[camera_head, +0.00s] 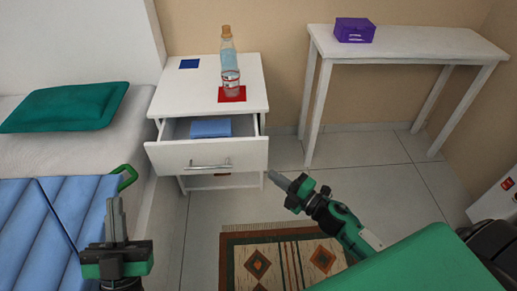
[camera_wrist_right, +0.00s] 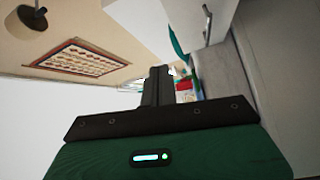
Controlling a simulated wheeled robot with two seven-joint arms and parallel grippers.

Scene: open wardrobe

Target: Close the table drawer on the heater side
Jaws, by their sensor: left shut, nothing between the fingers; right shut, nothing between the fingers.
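The white table drawer (camera_head: 182,155) stands pulled out of the white bedside table (camera_head: 165,95), with a metal handle (camera_head: 210,164) on its front. A folded blue item (camera_head: 210,128) lies inside. My right gripper (camera_head: 274,176) is shut and empty, just right of and slightly below the drawer's right front corner; they look apart. The right wrist view shows its closed fingers (camera_wrist_right: 158,85) and a white front with a handle (camera_wrist_right: 206,25) at upper right. My left gripper (camera_head: 116,212) is shut and empty, pointing up, in front of the bed and left of the drawer.
A corked bottle (camera_head: 228,58) and a jar (camera_head: 231,83) stand on the table top by a red mat. A bed with a green pillow (camera_head: 66,107) is at left. A patterned rug (camera_head: 285,258) lies in front. A console table (camera_head: 415,45) with a purple box (camera_head: 355,30) stands right.

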